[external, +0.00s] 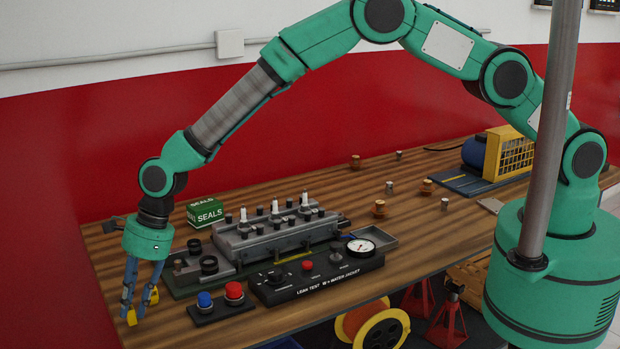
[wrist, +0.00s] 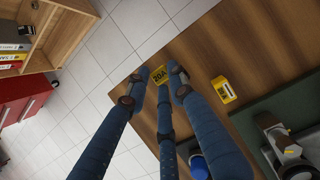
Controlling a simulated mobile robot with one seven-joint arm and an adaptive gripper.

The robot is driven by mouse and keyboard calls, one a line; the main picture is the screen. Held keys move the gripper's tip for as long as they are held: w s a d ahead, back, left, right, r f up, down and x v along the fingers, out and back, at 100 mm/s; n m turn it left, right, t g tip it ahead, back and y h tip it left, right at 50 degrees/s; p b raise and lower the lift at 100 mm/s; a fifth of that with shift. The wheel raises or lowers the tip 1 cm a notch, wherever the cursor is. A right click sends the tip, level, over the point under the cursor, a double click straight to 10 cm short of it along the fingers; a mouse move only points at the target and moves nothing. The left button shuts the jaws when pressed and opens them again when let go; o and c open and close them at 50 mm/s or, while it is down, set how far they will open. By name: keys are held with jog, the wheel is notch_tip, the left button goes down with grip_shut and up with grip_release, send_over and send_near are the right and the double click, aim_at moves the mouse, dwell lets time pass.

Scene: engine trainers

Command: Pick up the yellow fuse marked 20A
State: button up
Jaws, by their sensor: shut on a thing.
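My gripper (external: 140,295) points down over the left end of the workbench in the external view, shut on this fuse (external: 131,318). Whether the fuse touches the wood or is slightly above it, I cannot tell. A second yellow fuse (wrist: 223,89) lies on the bench to the right of my fingers, apart from them; its marking is too small to read.
A button box with blue (external: 204,299) and red (external: 234,290) buttons stands right of my gripper. Beyond are the leak test panel (external: 316,277), an engine block (external: 275,236) and a green seals box (external: 206,210). The bench's left edge (wrist: 112,92) is close to my fingers.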

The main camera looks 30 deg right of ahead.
notch_tip(320, 180, up, 9)
jog(key=p, duration=0.1)
dwell(0.4)
dwell(0.3)
